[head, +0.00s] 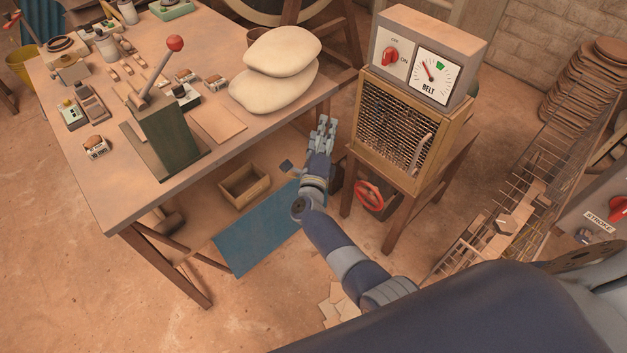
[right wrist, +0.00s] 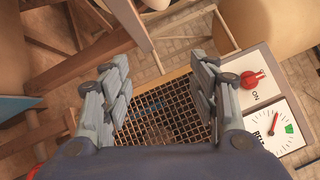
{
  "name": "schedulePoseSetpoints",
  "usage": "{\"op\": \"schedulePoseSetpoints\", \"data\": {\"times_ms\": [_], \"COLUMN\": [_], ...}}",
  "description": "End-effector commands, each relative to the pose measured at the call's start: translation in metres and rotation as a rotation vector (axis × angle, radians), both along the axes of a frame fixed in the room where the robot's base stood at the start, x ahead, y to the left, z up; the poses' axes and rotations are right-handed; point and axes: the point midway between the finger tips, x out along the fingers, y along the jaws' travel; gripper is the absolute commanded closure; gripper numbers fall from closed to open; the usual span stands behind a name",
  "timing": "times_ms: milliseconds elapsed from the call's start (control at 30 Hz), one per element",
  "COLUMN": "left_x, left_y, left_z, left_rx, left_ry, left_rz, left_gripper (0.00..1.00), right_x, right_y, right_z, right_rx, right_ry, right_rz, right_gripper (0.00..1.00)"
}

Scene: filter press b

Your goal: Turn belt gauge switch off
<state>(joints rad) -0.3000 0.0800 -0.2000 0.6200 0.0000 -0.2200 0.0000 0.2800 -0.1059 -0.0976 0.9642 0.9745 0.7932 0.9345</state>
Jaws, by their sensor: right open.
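The belt gauge (head: 437,73) is a white dial marked BELT on a grey box, with a red needle and a green mark. Left of it on the same box is a red rotary switch (head: 390,56) on a plate lettered OFF and ON. I cannot tell clearly which label the knob points to. In the right wrist view the switch (right wrist: 253,79) and the gauge (right wrist: 276,124) lie at the right, outside the fingers. My right gripper (head: 323,128) is open and empty, left of and below the box, apart from the switch. My left gripper is not in view.
A wooden cage with wire mesh (head: 393,125) carries the box and has a grey handle on its front. A red handwheel (head: 369,197) sits below. The workbench (head: 95,200) at left holds pale sacks (head: 275,82) and a red-knobbed lever (head: 160,70).

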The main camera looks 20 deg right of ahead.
Motion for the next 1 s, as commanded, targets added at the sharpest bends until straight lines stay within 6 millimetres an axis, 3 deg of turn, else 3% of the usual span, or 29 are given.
{"op": "schedulePoseSetpoints", "data": {"times_ms": [100, 600, 800, 1000], "left_x": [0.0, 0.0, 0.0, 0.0], "left_y": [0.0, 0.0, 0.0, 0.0], "left_z": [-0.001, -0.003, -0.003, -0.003], "left_rx": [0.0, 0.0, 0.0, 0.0], "left_ry": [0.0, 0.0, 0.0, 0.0], "left_rz": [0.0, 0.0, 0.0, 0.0], "left_gripper": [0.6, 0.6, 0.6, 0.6], "right_x": [-0.007, -0.038, -0.047, -0.05], "right_y": [0.009, 0.037, 0.043, 0.045], "right_z": [-0.026, -0.107, -0.126, -0.131], "right_rx": [-0.082, -0.34, -0.396, -0.412], "right_ry": [0.085, 0.341, 0.397, 0.412], "right_rz": [0.052, 0.229, 0.271, 0.282], "right_gripper": [0.45, 0.45, 0.45, 0.45]}}
